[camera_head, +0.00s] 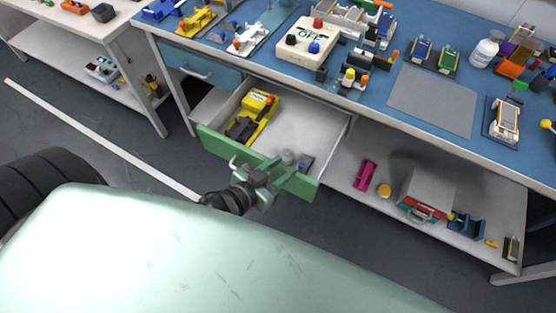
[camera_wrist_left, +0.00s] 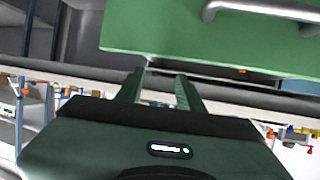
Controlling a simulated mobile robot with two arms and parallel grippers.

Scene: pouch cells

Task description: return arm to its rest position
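My left gripper (camera_head: 256,170) is just in front of the green front (camera_head: 222,145) of a pulled-out drawer under the blue workbench. In the left wrist view its two fingers (camera_wrist_left: 166,78) stand apart with nothing between them. There the green drawer front (camera_wrist_left: 180,32) and its metal handle (camera_wrist_left: 265,11) lie beyond and above the fingertips, clear of them. My right gripper is not in view.
The open drawer holds a yellow and black tool (camera_head: 252,118) and small items near its front. The blue benchtop (camera_head: 432,98) carries several parts and devices. A lower shelf (camera_head: 345,205) holds a grey case (camera_head: 428,190). A white side table (camera_head: 128,12) stands left.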

